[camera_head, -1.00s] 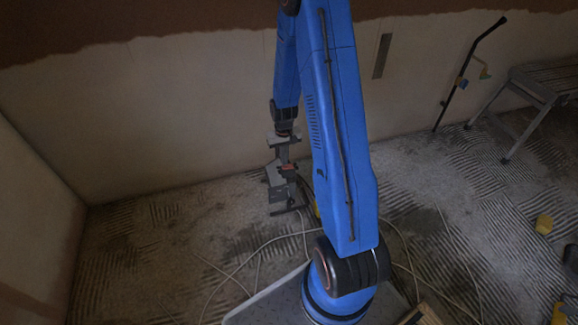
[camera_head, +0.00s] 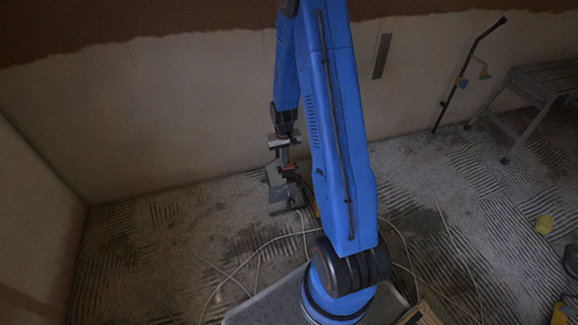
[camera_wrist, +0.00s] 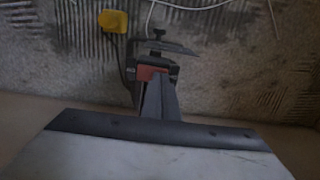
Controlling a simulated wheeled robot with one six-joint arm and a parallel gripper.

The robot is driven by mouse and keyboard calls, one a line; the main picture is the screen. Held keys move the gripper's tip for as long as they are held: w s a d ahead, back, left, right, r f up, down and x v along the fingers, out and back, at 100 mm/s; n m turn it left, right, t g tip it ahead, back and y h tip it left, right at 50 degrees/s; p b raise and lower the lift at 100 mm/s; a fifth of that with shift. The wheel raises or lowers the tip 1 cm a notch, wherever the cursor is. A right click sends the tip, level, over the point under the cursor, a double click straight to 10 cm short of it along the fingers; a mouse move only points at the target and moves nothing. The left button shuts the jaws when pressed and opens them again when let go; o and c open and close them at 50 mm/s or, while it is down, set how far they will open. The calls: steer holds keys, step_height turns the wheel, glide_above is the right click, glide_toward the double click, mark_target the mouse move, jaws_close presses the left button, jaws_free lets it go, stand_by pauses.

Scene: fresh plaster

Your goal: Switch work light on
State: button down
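My gripper (camera_head: 286,168) is low over the floor, left of my blue arm in the head view. Its grey and red-black parts overlap a grey boxy thing with a flat panel (camera_head: 281,193) and a dark foot frame, probably the work light. Touching or apart, I cannot tell. In the wrist view a wide pale panel with a dark edge (camera_wrist: 160,128) fills the bottom. A dark post with a red part (camera_wrist: 152,75) rises above its middle. Finger opening and any switch are not clear. No lamp glow shows.
In the wrist view a yellow thing (camera_wrist: 114,21) with a dark cord lies on the ridged floor. Pale cables (camera_head: 258,262) cross the floor. A step platform (camera_head: 545,85) and a dark rod (camera_head: 468,75) stand at right. A yellow object (camera_head: 544,224) lies right.

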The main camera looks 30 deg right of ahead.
steer(key=shift+f, duration=0.2)
steer(key=shift+r, duration=3.5)
